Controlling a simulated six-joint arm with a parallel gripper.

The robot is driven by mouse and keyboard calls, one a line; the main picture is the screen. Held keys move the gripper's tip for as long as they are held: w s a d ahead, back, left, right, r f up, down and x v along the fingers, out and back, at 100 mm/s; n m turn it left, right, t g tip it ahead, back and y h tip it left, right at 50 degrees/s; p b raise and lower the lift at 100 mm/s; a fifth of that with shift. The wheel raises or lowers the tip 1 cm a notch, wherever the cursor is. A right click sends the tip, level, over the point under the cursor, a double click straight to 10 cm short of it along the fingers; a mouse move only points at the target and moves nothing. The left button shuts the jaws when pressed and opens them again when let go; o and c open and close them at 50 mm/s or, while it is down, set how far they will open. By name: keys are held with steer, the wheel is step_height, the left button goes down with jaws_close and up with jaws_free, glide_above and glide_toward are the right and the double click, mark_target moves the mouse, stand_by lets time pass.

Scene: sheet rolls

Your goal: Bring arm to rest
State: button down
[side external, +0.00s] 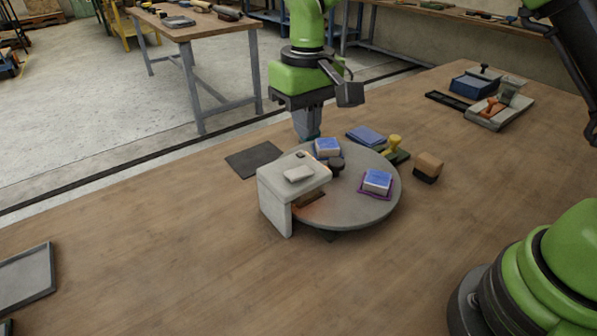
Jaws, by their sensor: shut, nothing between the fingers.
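My gripper (307,136) points down behind the far edge of a round grey turntable (352,212). Its fingers are shut and empty, and the tips are close to a blue-topped white block (327,146) on the turntable's far side. I cannot tell whether they touch anything. A second blue-topped block (377,181) sits on a purple-edged base at the turntable's right. A pale bridge-shaped housing (274,200) covers the turntable's left part. A dark knob (337,166) stands near its middle.
Around the turntable lie a dark flat mat (254,159), a blue pad (365,136), a yellow-handled tool (395,143) and a brown-and-black block (428,167). A blue box (474,84) and a grey tray (500,112) stand at back right.

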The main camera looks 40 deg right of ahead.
steer(key=shift+r, duration=0.1)
steer(key=s+d+r+m+t+y, duration=0.1)
steer(key=s+d+r+t, duration=0.15)
steer(key=s+r, duration=0.45)
steer(key=s+d+r+m+t+y, duration=0.1)
steer(key=s+d+r+m+t, duration=0.15)
steer(key=s+r, duration=0.4)
steer(key=s+d+t, duration=0.1)
steer(key=s+t, duration=0.1)
steer(key=s, duration=0.6)
steer(key=shift+d+f, duration=0.4)
steer(key=shift+f, duration=0.05)
